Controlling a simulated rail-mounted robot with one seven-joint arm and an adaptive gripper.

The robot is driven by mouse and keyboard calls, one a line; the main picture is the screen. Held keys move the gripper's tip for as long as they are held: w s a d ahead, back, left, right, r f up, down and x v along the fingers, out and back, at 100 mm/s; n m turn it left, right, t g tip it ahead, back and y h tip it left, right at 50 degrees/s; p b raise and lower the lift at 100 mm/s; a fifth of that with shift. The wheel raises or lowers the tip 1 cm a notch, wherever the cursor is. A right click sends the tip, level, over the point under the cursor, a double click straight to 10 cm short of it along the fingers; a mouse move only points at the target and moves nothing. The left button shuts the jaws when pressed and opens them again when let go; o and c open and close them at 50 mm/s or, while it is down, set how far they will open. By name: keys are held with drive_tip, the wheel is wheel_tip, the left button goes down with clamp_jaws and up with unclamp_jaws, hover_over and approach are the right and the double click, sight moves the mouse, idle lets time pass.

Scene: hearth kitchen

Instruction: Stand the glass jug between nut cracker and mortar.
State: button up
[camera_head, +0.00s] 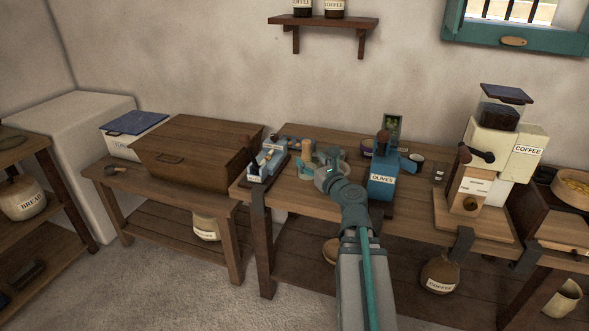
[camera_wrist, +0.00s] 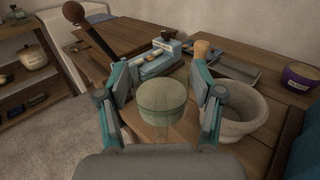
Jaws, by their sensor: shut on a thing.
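The glass jug (camera_wrist: 163,97) is between my gripper's fingers in the wrist view, a clear round vessel with a pale green round top. My gripper (camera_wrist: 162,99) is shut on it, and it looks upright. I cannot tell if its base touches the table. The blue nut cracker (camera_wrist: 160,60) is to the left and behind the jug; it also shows in the head view (camera_head: 267,160). In the head view my gripper (camera_head: 326,177) mostly hides the jug.
The workbench (camera_head: 300,204) also bears a blue olive device (camera_head: 382,182) to the right and a coffee grinder (camera_head: 490,155) farther right. A wooden bread box (camera_head: 195,146) stands on the left table. A grey tray (camera_wrist: 234,71) lies behind the mortar.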

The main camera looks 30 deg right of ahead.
sight(303, 160)
drive_tip(key=w, duration=0.1)
drive_tip(key=w+f, duration=0.1)
drive_tip(key=w, duration=0.1)
drive_tip(key=w+f, duration=0.1)
drive_tip(key=w, duration=0.1)
drive_tip(key=shift+a+f, duration=0.15)
drive_tip(key=shift+f, duration=0.05)
drive_tip(key=w+f+b, duration=0.1)
drive_tip(key=f, duration=0.1)
drive_tip(key=w+f, duration=0.2)
drive_tip(key=f, duration=0.1)
drive_tip(key=w+f+b, duration=0.1)
drive_tip(key=w+f, duration=0.1)
drive_tip(key=f, duration=0.1)
drive_tip(key=shift+a+f+b, duration=0.1)
drive_tip(key=shift+a+b, duration=0.2)
drive_tip(key=shift+b, duration=0.05)
drive_tip(key=shift+f, duration=0.45)
drive_tip(key=shift+f, duration=0.15)
drive_tip(key=o, duration=1.4)
